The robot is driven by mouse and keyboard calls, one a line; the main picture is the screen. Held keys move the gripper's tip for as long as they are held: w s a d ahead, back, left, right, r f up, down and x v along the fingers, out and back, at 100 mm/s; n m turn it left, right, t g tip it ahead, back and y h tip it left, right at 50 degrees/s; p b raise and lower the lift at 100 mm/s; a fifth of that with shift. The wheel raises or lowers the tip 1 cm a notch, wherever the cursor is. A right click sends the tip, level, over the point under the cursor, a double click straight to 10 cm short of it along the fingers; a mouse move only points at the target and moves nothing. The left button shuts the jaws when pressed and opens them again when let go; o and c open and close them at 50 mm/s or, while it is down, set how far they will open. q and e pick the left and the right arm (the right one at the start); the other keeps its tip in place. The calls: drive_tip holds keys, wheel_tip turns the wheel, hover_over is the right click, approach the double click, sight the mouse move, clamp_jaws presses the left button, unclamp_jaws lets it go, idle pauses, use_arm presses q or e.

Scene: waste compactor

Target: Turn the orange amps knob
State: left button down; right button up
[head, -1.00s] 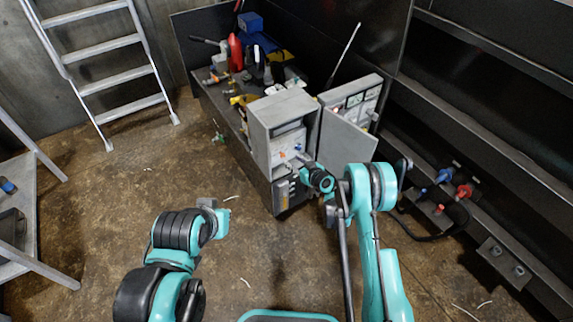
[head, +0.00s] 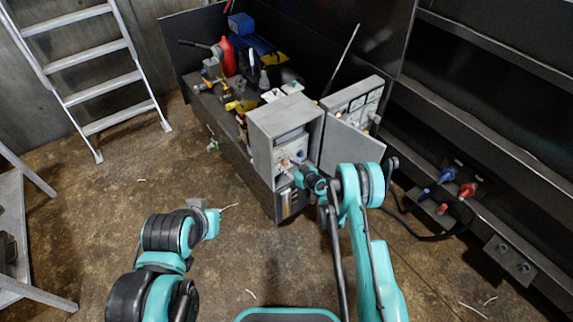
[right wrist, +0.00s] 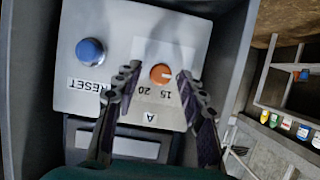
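The orange amps knob (right wrist: 161,74) sits on a light panel with a dial marked 15 and 20 and the letter A, in the right wrist view. My right gripper (right wrist: 157,82) is open, with one fingertip on each side of the knob. Gaps show between the fingers and the knob, and I cannot tell whether the tips reach its depth. In the head view the right gripper (head: 294,172) is at the open grey box (head: 258,140), low in its front. My left gripper (head: 211,217) is over the floor, away from the box; its fingers are too unclear to judge.
A blue RESET button (right wrist: 90,51) is left of the knob on the same panel. The box walls enclose the panel, and its open door (head: 346,148) stands to the right. Tools and a red bottle (head: 228,57) crowd the bench behind. A ladder (head: 95,70) stands at left.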

clamp_jaws()
drive_tip(key=m, duration=0.1)
drive_tip(key=m+g+y, duration=0.1)
drive_tip(key=shift+w+d+m+y, duration=0.2)
drive_tip(key=shift+m+y, duration=0.1)
drive_tip(key=shift+f+m+g+y, duration=0.1)
drive_tip(key=shift+m+g+y, duration=0.2)
drive_tip(key=shift+m+y, duration=0.5)
drive_tip(key=shift+m, duration=0.3)
unclamp_jaws()
